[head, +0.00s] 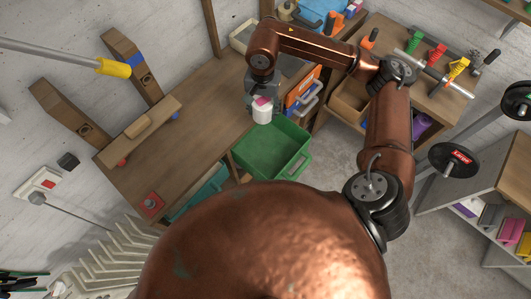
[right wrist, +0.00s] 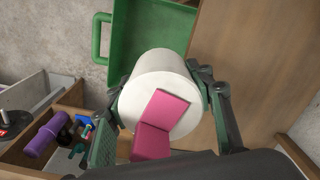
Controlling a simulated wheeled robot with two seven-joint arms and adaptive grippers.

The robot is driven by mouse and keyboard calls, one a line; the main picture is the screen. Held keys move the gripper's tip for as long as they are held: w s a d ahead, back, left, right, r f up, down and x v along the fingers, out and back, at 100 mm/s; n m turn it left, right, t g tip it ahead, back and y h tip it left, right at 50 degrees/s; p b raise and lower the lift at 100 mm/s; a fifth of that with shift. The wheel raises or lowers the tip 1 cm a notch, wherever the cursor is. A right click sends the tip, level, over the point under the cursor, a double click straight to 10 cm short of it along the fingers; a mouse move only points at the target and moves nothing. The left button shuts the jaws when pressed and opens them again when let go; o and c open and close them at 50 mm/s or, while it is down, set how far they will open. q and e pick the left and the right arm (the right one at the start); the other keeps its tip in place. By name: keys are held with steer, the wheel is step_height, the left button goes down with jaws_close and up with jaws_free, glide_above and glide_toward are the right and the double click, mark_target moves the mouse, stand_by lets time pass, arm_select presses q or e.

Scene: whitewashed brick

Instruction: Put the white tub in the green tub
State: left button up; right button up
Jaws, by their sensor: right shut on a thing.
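The green tub (right wrist: 122,40) also shows past the white tub in the right wrist view, partly hidden. My left gripper is not in view.
The wooden bench (head: 190,125) left of the green tub carries a wooden block with a handle and a red button box (head: 150,204). Orange and grey bins (head: 303,88) stand close behind the green tub. The floor to its right is clear.

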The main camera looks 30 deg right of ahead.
steer(key=f+m, duration=0.1)
steer(key=m, duration=0.1)
steer(key=f+m+b, duration=0.1)
steer(key=f+m, duration=0.1)
steer(key=d+f+m+b, duration=0.1)
steer(key=f+m, duration=0.1)
steer(key=shift+w+f+m, duration=0.1)
steer(key=shift+m, duration=0.2)
step_height(320, 180, down, 6)
steer(key=d+m+b, duration=0.2)
steer(key=m+b, duration=0.1)
steer(key=m, duration=0.5)
steer(key=m+b, duration=0.8)
steer(key=m, duration=1.6)
glide_above(280, 153)
step_height(280, 153, down, 16)
arm_select(q)
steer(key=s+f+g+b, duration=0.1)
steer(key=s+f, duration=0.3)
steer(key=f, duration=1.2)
steer(key=shift+b, duration=0.7)
arm_select(e)
step_height(280, 153, down, 10)
steer(key=shift+a+r, duration=0.15)
steer(key=o, duration=1.5)
steer(key=shift+c, duration=0.2)
